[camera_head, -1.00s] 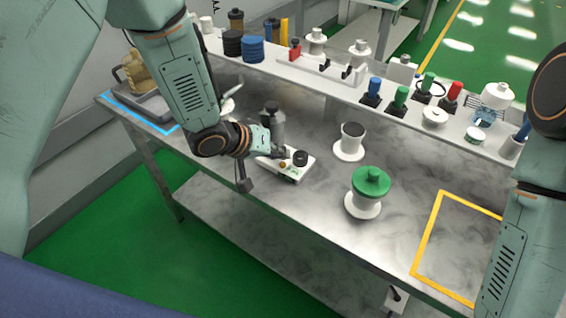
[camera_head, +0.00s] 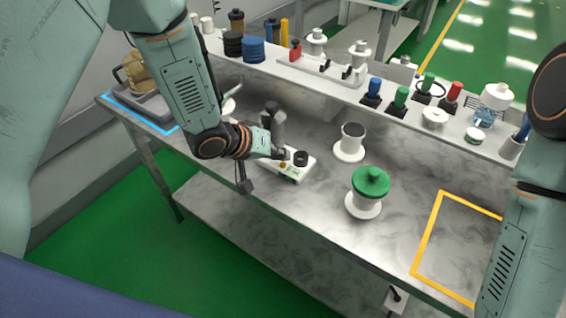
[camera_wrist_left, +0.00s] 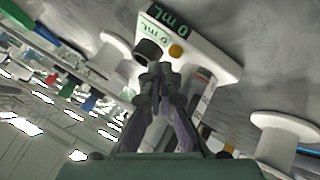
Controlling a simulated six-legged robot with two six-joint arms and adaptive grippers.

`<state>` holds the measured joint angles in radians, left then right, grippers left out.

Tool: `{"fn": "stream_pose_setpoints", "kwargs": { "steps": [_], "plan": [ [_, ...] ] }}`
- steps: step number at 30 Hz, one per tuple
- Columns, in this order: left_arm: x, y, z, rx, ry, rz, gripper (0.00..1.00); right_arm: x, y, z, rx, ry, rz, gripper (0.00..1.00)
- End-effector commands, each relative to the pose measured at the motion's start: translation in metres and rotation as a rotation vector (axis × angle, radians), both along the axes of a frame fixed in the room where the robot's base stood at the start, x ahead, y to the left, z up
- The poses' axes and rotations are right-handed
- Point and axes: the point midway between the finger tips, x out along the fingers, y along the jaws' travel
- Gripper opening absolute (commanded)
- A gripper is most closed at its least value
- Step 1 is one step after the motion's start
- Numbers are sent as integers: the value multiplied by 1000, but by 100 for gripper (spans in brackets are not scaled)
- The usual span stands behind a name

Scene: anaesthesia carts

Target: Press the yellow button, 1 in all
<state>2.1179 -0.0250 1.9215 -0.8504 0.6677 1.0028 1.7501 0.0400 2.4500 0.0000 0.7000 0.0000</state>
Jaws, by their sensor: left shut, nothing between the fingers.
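The yellow button (camera_head: 284,165) is a small round spot on top of a white device (camera_head: 293,174) on the metal table. In the left wrist view the yellow button (camera_wrist_left: 176,51) sits beside green displays reading 0 mL and a black-topped round knob (camera_wrist_left: 148,49). My left gripper (camera_head: 280,154) is shut and empty, just above the device. In the left wrist view its fingertips (camera_wrist_left: 157,71) are close to the knob and the button; I cannot tell whether they touch anything. My right gripper is out of view; only my right arm shows at the right edge.
A white spool (camera_head: 349,151) and a green-topped spool (camera_head: 370,185) stand to the right of the device. A raised shelf (camera_head: 330,86) behind holds bottles and coloured items. A yellow-outlined area (camera_head: 450,245) at the right is empty. A grey tray (camera_head: 150,105) is at the left.

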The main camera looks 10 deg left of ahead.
Motion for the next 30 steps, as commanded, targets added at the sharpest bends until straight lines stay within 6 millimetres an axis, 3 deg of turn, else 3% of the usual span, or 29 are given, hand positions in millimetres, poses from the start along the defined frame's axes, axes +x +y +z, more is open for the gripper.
{"fn": "stream_pose_setpoints", "kwargs": {
  "steps": [30],
  "plan": [
    [0,0,-10,-1,0,1,0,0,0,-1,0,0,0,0]
  ]
}}
